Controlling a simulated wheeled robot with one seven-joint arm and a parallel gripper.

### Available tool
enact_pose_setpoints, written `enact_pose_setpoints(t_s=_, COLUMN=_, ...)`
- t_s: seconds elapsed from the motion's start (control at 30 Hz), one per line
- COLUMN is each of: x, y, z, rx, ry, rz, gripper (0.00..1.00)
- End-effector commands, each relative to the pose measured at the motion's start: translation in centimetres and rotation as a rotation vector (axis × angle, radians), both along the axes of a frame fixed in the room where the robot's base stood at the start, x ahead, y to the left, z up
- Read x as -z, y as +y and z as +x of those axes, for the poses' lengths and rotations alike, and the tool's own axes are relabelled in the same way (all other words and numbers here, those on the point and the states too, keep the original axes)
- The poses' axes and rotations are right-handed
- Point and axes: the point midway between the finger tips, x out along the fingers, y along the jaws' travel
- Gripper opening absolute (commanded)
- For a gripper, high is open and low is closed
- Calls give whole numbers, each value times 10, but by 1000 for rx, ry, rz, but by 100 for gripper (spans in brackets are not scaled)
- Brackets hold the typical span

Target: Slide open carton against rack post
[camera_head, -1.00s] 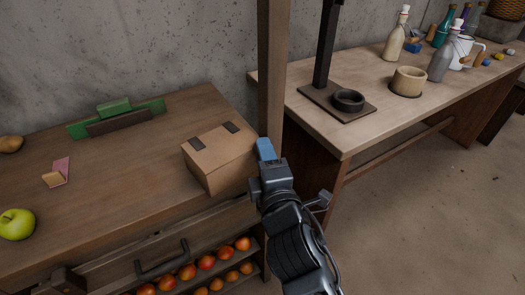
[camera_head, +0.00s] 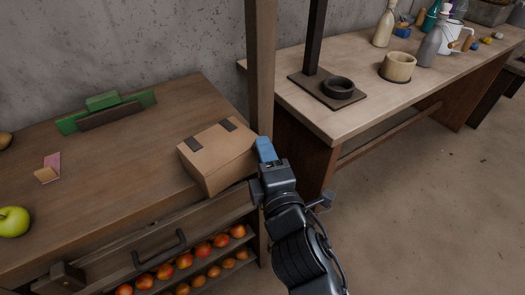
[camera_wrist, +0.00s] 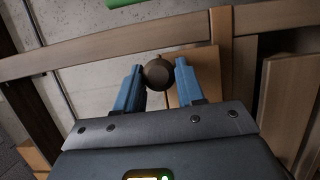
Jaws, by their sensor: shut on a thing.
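A brown cardboard carton (camera_head: 207,158) with dark strips on its top sits near the right end of the left wooden table. Its top looks closed from here. The upright wooden post (camera_head: 261,75) stands just behind its right corner; I cannot tell whether they touch. My gripper (camera_head: 265,148), with blue fingers, is at the carton's right side, in front of the post. In the wrist view my gripper (camera_wrist: 158,80) is shut on a dark brown round thing (camera_wrist: 158,72) between its fingers. This thing is hidden in the head view.
A green-topped holder (camera_head: 104,110), a pink piece (camera_head: 51,164) and a green apple (camera_head: 13,221) are on the table (camera_head: 120,180). Below are a drawer handle (camera_head: 160,254) and shelved fruit (camera_head: 203,249). The right bench (camera_head: 345,120) bears a dark stand and bottles. Floor at right is clear.

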Motion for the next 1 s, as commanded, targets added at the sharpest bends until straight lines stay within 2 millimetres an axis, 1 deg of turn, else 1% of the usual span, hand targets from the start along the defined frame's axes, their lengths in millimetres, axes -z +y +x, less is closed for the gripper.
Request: enact_pose_setpoints(t_s=1.0, x=3, y=0, z=1, rx=49, ry=1, rz=-2, gripper=3)
